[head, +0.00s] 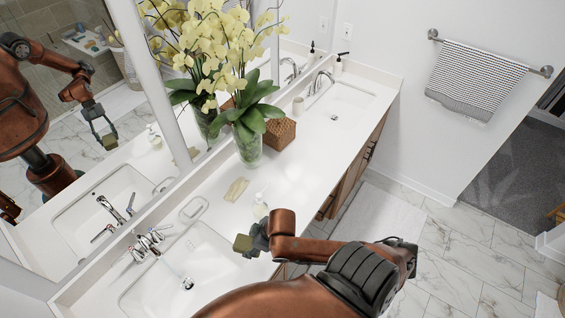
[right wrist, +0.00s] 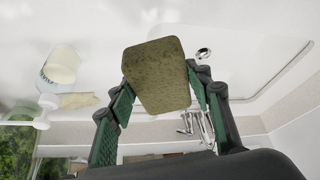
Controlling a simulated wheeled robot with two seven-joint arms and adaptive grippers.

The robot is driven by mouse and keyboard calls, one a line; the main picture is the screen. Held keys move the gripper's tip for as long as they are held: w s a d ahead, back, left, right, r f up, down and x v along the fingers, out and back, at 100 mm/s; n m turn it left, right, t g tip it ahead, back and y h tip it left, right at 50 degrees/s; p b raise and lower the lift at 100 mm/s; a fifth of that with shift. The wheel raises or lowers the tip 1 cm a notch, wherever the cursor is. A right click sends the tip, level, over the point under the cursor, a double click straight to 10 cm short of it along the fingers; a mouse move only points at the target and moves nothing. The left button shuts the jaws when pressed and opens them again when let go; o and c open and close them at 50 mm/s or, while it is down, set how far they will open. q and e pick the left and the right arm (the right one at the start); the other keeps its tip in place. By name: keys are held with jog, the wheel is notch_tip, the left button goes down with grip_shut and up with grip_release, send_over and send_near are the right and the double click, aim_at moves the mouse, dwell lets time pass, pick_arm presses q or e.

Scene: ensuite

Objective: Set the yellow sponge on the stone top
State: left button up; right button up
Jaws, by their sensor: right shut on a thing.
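The yellow sponge (head: 243,243), an olive-yellow block, is held in my right gripper (head: 255,239). In the right wrist view the sponge (right wrist: 157,75) sits between the two green-padded fingers and hides part of what lies behind it. In the head view it appears over the right edge of the near sink, raised clear of the surface. The stone top (head: 295,172) is the long white counter with two sinks, running along the mirror. My left gripper is not directly in view.
A clear soap bottle (head: 260,208) stands close behind my right gripper. A flat yellowish piece (head: 237,189) lies on the counter. The near sink (head: 185,275) has a chrome faucet (head: 148,241). A vase of orchids (head: 248,148) and a woven box (head: 279,133) stand farther back.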

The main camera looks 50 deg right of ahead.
jog(key=s+d+p, duration=0.1)
jog(key=s+p, duration=0.1)
jog(key=s, duration=0.3)
jog(key=shift+g, duration=0.5)
jog(key=w+d+f+p, duration=0.1)
jog(key=w+d+f, duration=0.1)
jog(key=w+f, duration=0.1)
jog(key=w+d+f+p, duration=0.1)
jog(key=w+d+f, duration=0.1)
jog(key=w+d, duration=0.1)
jog(key=w+d+f+p, duration=0.1)
jog(key=w+d+f, duration=0.2)
jog(key=w, duration=0.1)
jog(key=shift+d+f, duration=0.25)
jog(key=shift+f, duration=0.05)
jog(key=shift+w+d+f, duration=0.2)
jog(key=shift+w+f, duration=0.15)
jog(key=shift+f, duration=0.15)
pick_arm(q)
notch_tip(320, 180, up, 7)
jog(key=p, duration=0.1)
pick_arm(e)
jog(key=shift+d+f, duration=0.1)
jog(key=shift+f, duration=1.5)
pick_arm(q)
jog(key=shift+w, duration=0.1)
